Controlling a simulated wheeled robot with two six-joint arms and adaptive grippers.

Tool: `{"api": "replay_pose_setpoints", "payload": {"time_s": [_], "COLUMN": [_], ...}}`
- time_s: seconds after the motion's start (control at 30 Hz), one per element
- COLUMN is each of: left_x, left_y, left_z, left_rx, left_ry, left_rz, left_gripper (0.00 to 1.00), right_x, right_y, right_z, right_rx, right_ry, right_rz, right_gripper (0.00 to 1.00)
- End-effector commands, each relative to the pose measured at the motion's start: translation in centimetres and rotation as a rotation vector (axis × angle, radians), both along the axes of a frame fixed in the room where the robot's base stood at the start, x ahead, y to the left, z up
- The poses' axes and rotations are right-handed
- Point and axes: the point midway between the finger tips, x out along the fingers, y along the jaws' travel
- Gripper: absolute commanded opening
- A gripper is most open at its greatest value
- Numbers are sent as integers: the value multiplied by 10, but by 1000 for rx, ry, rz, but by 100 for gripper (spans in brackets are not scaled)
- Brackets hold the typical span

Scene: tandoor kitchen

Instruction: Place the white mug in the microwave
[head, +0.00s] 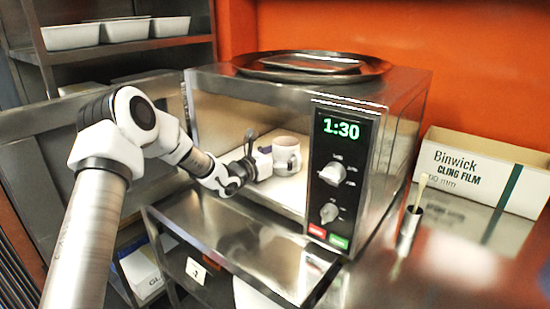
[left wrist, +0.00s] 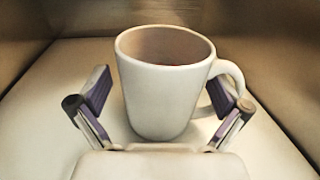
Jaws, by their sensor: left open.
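The white mug (head: 287,154) stands upright inside the open microwave (head: 345,184), on its pale floor. In the left wrist view the mug (left wrist: 165,90) is close ahead, with its handle to the right. My left gripper (head: 258,158) reaches into the microwave from the left. In the left wrist view my left gripper (left wrist: 165,104) is open, one finger on each side of the mug, with a visible gap on the left; the right finger is near the handle. The microwave door (head: 95,140) appears swung open to the left. My right gripper is not in view.
A round metal tray (head: 312,65) lies on top of the microwave. A cling film box (head: 480,170) and a small metal cup with a stick (head: 409,228) are on the counter to the right. A shelf with white containers (head: 125,30) is at the upper left.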

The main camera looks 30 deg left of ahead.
Motion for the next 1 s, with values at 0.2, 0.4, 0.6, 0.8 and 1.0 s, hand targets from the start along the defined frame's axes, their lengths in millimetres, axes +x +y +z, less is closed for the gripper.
{"api": "replay_pose_setpoints", "payload": {"time_s": [0.2,0.4,0.6,0.8,1.0], "left_x": [-40,-91,-113,-116,-116], "left_y": [12,23,30,30,30], "left_z": [2,4,3,2,1], "left_rx": [-10,-10,-4,0,0], "left_ry": [-2,-5,-1,-1,-1], "left_rz": [4,1,2,-1,-1], "left_gripper": [100,100,100,100,100], "right_x": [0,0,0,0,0], "right_y": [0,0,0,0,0], "right_z": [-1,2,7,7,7], "right_rx": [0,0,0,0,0], "right_ry": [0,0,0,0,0], "right_rz": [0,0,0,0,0], "right_gripper": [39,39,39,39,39]}}
